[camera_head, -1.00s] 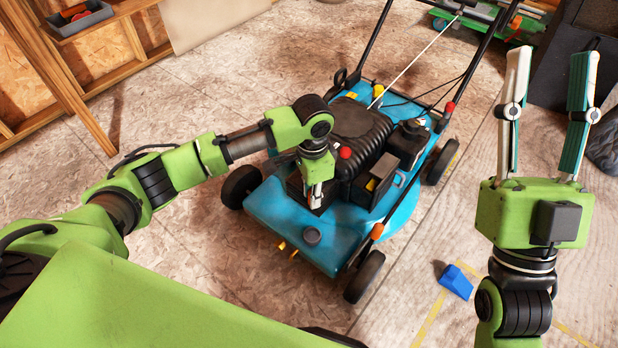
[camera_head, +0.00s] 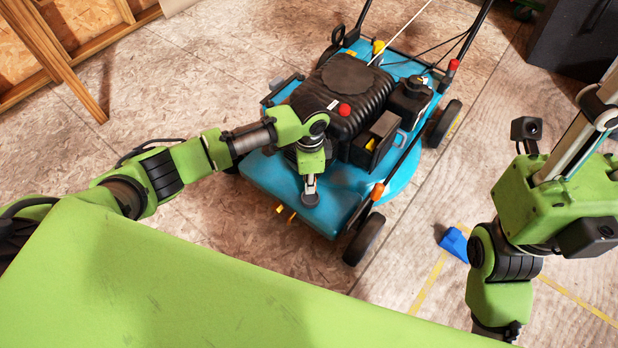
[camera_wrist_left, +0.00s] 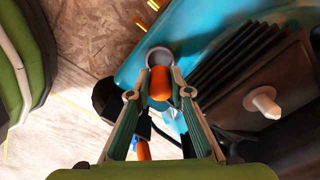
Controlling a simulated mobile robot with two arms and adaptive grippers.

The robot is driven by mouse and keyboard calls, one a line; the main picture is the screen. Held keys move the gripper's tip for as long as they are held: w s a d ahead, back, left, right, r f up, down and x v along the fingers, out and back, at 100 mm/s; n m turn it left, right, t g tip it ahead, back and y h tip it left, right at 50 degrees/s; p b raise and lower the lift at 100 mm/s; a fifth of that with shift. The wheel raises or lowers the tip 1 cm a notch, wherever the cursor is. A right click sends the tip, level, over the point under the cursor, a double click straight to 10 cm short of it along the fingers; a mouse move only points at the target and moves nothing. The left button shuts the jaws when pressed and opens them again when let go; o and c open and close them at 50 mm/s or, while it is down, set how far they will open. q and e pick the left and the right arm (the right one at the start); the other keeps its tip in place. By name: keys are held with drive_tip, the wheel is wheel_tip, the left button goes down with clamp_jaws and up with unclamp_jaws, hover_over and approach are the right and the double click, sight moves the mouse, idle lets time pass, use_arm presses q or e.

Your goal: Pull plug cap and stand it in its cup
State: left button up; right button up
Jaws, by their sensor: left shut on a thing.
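My left gripper (camera_head: 310,188) is over the front of the mower deck, at a small grey round cup (camera_head: 311,200). In the left wrist view its two fingers are shut on the orange plug cap (camera_wrist_left: 160,82). The cap overlaps the near part of the cup's grey rim (camera_wrist_left: 160,53); I cannot tell whether it is inside or just above. The bare white spark plug (camera_wrist_left: 264,102) sticks out of the dark engine side, apart from the cap. My right gripper (camera_head: 590,120) is at the right edge; its fingertips are out of frame.
The blue mower (camera_head: 265,175) stands on the board floor with its black engine (camera_head: 345,95) behind my left gripper. A blue block (camera_head: 454,243) lies on the floor near yellow lines. A wooden frame (camera_head: 50,55) is at upper left. Floor left of the mower is clear.

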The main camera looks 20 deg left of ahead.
use_arm(q)
drive_tip(key=shift+r+p, duration=0.15)
drive_tip(key=shift+p, duration=0.25)
drive_tip(key=b, duration=0.3)
hover_over(308, 201)
drive_tip(key=shift+w+f, duration=0.15)
drive_tip(key=shift+f, duration=1.35)
drive_tip(key=shift+w+f, duration=0.15)
drive_tip(key=shift+f, duration=1.85)
drive_tip(key=shift+s, duration=0.1)
drive_tip(key=o, duration=1)
drive_tip(key=shift+f, duration=0.2)
drive_tip(key=shift+s, duration=0.1)
drive_tip(key=r, duration=1.2)
drive_tip(key=shift+w+d+r, duration=0.1)
drive_tip(key=shift+w+r, duration=0.1)
